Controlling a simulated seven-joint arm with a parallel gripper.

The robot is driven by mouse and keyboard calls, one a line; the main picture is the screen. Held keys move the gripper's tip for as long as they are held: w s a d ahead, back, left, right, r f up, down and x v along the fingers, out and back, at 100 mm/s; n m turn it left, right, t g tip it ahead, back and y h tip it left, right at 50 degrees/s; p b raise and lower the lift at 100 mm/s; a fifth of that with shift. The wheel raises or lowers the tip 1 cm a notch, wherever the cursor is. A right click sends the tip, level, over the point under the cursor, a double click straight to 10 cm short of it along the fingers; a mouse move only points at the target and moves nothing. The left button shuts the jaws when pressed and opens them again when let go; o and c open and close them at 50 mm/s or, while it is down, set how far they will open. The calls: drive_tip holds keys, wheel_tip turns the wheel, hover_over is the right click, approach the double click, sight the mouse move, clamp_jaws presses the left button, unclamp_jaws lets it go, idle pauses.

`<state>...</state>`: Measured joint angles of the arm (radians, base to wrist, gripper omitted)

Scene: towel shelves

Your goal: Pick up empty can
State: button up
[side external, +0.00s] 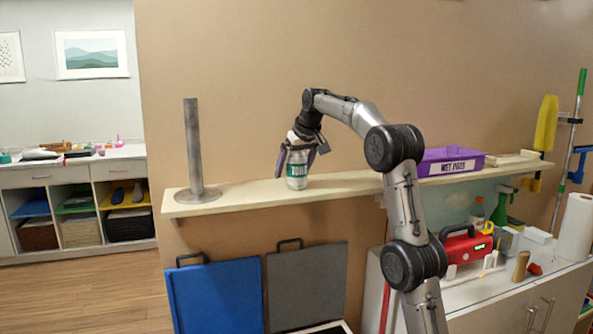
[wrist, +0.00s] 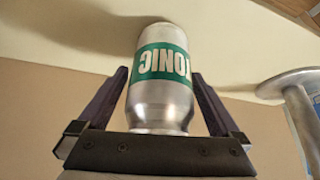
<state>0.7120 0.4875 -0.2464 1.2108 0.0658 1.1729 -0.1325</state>
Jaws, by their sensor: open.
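A silver can (side external: 297,171) with a green label stands upright on the wooden wall shelf (side external: 240,196). My gripper (side external: 296,168) points down from above with its two fingers around the can. In the wrist view, the can (wrist: 160,95) shows the word TONIC on its green band and sits between the dark fingers of my gripper (wrist: 160,95). A gap shows between the can and each finger, so the gripper is open. The can's far end meets the shelf surface (wrist: 230,35). Whether the can is empty cannot be seen.
A grey metal post on a round base (side external: 195,160) stands left of the can on the shelf. A purple tray (side external: 450,160) labelled WET PADS stands to the right. Blue (side external: 218,295) and grey (side external: 306,285) panels are below. The shelf is clear on both sides of the can.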

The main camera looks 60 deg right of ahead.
drive_tip(key=c, duration=1.2)
drive_tip(key=shift+c, duration=0.2)
drive_tip(key=shift+r, duration=0.1)
drive_tip(key=shift+r, duration=0.35)
drive_tip(key=s+a+r, duration=0.9)
drive_tip(key=s+r, duration=0.2)
drive_tip(key=r, duration=0.1)
drive_tip(key=shift+w, duration=0.15)
